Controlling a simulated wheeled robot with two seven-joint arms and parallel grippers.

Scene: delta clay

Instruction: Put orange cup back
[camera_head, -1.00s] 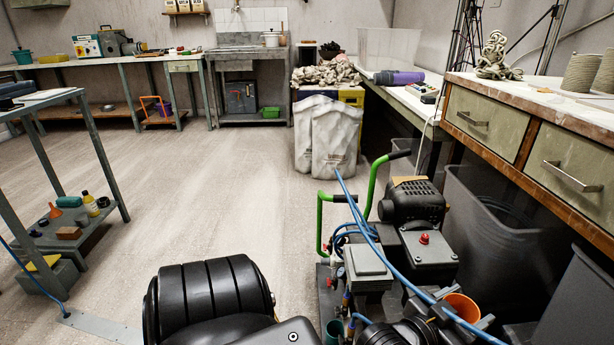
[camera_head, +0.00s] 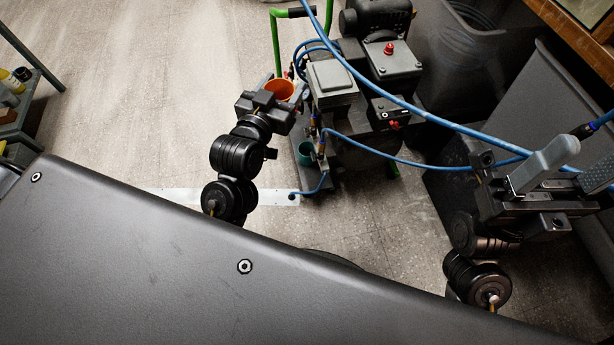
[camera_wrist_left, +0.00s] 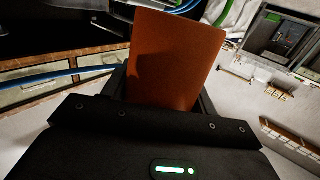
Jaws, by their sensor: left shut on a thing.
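The orange cup (camera_head: 279,89) is at the left side of the compressor cart, near the green handle. My left gripper (camera_head: 272,101) is shut on it, and the gripper hides its lower part. In the left wrist view the orange cup (camera_wrist_left: 174,62) fills the space between the dark fingers, its side toward the camera. My right gripper (camera_head: 570,174) is at the right, its two grey fingers apart with no held thing visible between them. It is far from the cup. A teal cup (camera_head: 305,154) sits low on the cart's near left corner.
The compressor cart (camera_head: 334,82) has a green handle (camera_head: 276,45), a motor and a red knob. Blue hoses (camera_head: 420,112) cross above it toward my right gripper. A dark grey bin (camera_head: 535,110) stands at right, a shelf (camera_head: 30,105) at far left. The floor left of the cart is clear.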

